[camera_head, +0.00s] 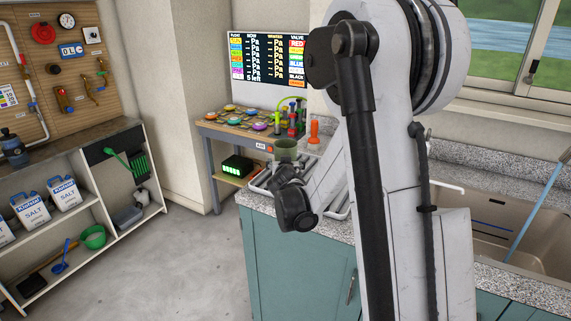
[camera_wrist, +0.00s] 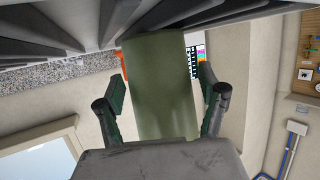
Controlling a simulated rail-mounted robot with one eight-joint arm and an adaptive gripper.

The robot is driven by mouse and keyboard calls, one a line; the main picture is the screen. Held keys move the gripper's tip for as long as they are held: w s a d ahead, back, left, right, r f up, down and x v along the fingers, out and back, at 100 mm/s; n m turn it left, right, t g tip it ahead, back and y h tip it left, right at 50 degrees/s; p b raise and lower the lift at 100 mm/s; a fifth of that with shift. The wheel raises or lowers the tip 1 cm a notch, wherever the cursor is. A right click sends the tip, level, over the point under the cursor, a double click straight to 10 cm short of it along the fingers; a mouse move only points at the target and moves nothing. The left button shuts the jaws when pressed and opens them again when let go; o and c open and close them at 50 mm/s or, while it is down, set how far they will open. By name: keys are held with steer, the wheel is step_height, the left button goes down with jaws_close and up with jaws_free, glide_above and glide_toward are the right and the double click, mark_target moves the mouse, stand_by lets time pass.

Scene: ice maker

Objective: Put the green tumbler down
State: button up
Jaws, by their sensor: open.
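The green tumbler (camera_head: 286,149) stands at the left end of the counter, beyond my gripper in the head view. In the wrist view the tumbler (camera_wrist: 162,85) fills the middle, between the two fingers of my gripper (camera_wrist: 164,92). The fingers are open, with a gap on either side of the tumbler. Its base end meets a dark grey ribbed surface (camera_wrist: 60,22) in the upside-down wrist view. My gripper (camera_head: 288,180) is partly hidden by my arm in the head view.
A white rack (camera_head: 262,182) lies on the speckled counter (camera_head: 480,158) around the tumbler. An orange item (camera_head: 313,131) stands just behind. The sink (camera_head: 510,215) is to the right. A side table (camera_head: 215,129) with coloured discs and a wall screen (camera_head: 268,58) are behind.

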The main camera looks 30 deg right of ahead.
steer(key=v, duration=1.1)
steer(key=shift+s+a, duration=0.15)
steer(key=shift+s, duration=0.05)
steer(key=shift+s+a+r, duration=0.2)
steer(key=shift+s+r, duration=0.1)
steer(key=shift+s, duration=0.15)
steer(key=s+a+n+g+y, duration=0.2)
steer(key=s+a, duration=0.3)
steer(key=s, duration=0.4)
steer(key=s+a+r+n+g+y, duration=0.1)
steer(key=s+a+g+y, duration=0.1)
steer(key=s+a, duration=0.4)
steer(key=s+a+r+n+g+y, duration=0.1)
steer(key=s+a, duration=0.4)
steer(key=s, duration=0.8)
steer(key=shift+a+n+g+y, duration=0.2)
steer(key=shift+n+g+y, duration=0.2)
steer(key=shift+n+y, duration=0.45)
